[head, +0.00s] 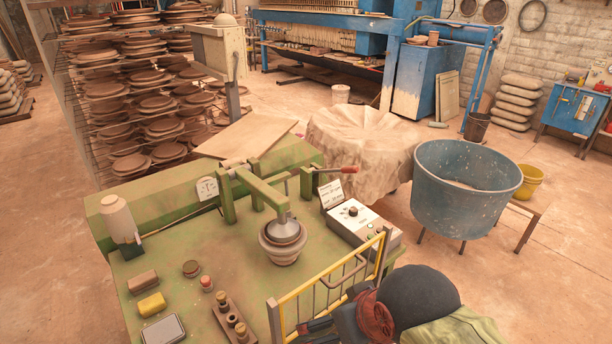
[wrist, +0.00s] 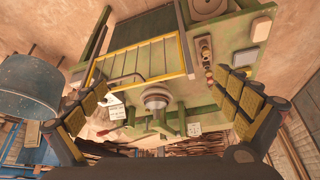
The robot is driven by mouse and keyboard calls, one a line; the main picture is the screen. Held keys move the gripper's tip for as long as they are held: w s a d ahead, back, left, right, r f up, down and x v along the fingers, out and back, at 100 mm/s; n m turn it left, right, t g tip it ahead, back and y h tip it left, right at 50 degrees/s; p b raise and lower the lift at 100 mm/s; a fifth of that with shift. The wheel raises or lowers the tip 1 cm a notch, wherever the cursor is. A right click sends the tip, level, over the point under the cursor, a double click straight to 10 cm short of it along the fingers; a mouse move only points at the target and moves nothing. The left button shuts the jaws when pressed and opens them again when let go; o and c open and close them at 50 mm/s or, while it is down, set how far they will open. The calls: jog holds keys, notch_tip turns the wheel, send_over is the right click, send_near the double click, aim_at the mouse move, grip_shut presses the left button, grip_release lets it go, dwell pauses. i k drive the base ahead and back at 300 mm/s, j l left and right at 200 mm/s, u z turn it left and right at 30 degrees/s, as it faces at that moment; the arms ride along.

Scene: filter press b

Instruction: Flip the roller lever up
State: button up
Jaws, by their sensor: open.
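The roller lever (head: 340,170) has a red grip and sticks out to the right, about level, from the green frame on the bench; its red grip also shows in the wrist view (wrist: 103,133). The green roller arm (head: 262,190) reaches forward and carries a grey cone-shaped roller head (head: 283,226). The head sits down at the mouth of a clay-coloured mould (head: 283,252). My gripper is open and empty in the wrist view (wrist: 168,85), its padded fingers wide apart, away from the lever. In the head view it is mostly hidden at the bottom.
A yellow guard rail (head: 330,280) stands at the bench's front right, close to my arm. A white control box (head: 360,225) sits right of the mould. A bottle (head: 120,220), sponge (head: 152,304) and small tools occupy the left. A blue tub (head: 465,190) stands right.

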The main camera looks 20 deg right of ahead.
aim_at(346, 170)
jog(key=i+l, duration=0.75)
jog(key=i+l+z, duration=0.05)
jog(key=i, duration=0.05)
